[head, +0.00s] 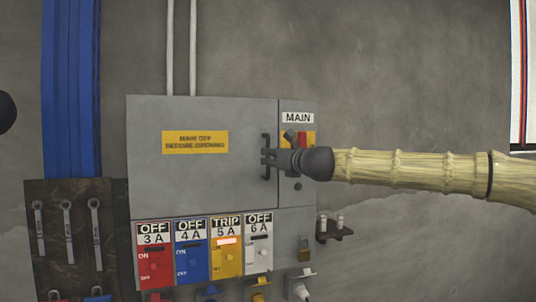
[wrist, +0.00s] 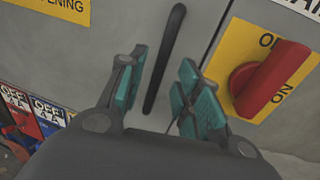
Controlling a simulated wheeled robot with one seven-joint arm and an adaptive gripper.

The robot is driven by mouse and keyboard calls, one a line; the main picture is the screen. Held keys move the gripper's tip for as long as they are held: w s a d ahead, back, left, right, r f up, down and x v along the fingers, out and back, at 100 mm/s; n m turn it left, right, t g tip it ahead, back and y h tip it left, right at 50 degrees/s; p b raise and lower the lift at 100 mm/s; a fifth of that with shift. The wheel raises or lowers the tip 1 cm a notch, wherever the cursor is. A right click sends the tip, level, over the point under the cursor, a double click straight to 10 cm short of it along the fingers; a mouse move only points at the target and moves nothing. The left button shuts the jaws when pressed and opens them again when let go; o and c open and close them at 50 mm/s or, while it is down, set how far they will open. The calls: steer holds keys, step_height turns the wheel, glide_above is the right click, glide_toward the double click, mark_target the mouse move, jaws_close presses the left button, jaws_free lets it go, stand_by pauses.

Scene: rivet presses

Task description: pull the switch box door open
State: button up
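The grey switch box door (head: 200,180) is shut, flush with the box front. It carries a yellow label (head: 195,142) about main off before opening. Its black vertical bar handle (head: 266,142) is near the door's right edge. My gripper (head: 268,161) is at the handle, reaching in from the right. In the wrist view, the handle (wrist: 166,55) runs between the two teal-padded fingers of my gripper (wrist: 162,80). The fingers are open, with a gap on each side of the bar. The handle's lower end shows between them; I cannot tell its exact depth relative to the pads.
A red rotary main switch (wrist: 265,80) on a yellow plate sits right of the door seam, close to my right finger. Below the door are several coloured breaker panels (head: 190,250). A padlock (head: 304,251) and bracket (head: 335,230) are at lower right. A tool board (head: 70,215) hangs left.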

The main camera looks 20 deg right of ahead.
mark_target(268, 174)
steer(key=shift+p+x, duration=0.35)
steer(key=shift+x, duration=1.25)
jaws_close()
